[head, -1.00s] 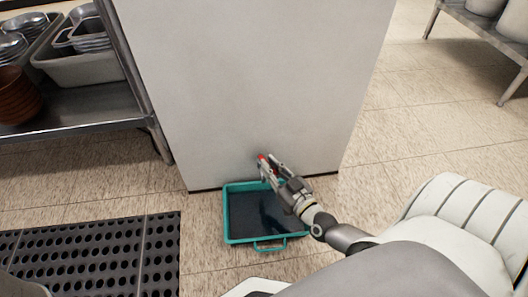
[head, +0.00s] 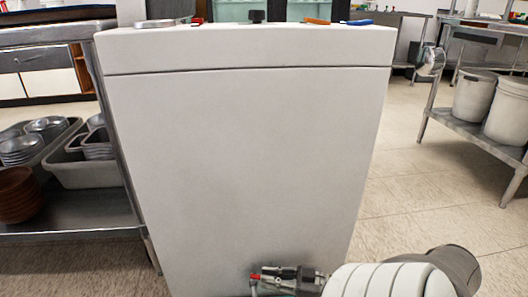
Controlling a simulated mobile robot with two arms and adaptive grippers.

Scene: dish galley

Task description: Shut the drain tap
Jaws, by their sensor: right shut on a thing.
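The drain tap is low on the front of the large white cabinet (head: 235,160); its red handle (head: 256,277) shows at the tip of my right gripper (head: 268,278). My right gripper is shut on the red handle. The fingers hide most of the tap, so I cannot tell how its lever is turned. My left gripper is not in view.
Items lie on the cabinet's top, among them a black knob (head: 257,16), an orange-handled tool (head: 317,21) and a blue one (head: 360,22). A steel shelf (head: 75,222) with grey tubs (head: 85,168) stands left. White buckets (head: 474,95) stand on a rack at right. Floor right of the cabinet is clear.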

